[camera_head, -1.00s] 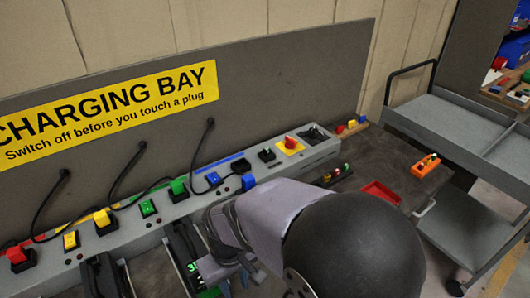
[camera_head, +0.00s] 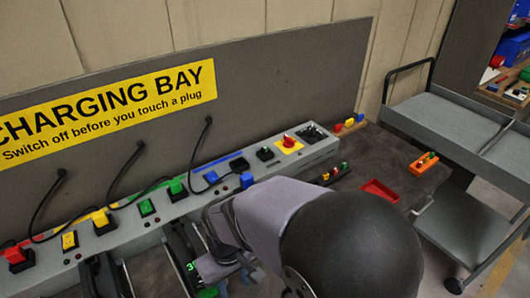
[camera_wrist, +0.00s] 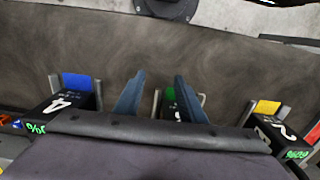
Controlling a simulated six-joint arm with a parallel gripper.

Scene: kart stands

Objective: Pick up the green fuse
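I cannot tell for sure which piece is the green fuse. A black strip (camera_head: 322,181) on the bench, right of my arm, carries small pieces in green, yellow and red; the small green piece (camera_head: 326,176) is there. In the wrist view my gripper (camera_wrist: 157,92) is open, its two blue fingers apart. A battery's green part (camera_wrist: 171,95) shows near the right finger, with nothing visibly gripped. My arm hides most of the gripper in the head view.
A grey charging strip (camera_head: 135,229) with coloured plugs and switches runs along the back panel. Batteries with blue (camera_wrist: 76,82) and yellow (camera_wrist: 266,107) parts flank the gripper. A red tray (camera_head: 379,191), an orange block (camera_head: 424,163) and a grey cart (camera_head: 445,122) stand right.

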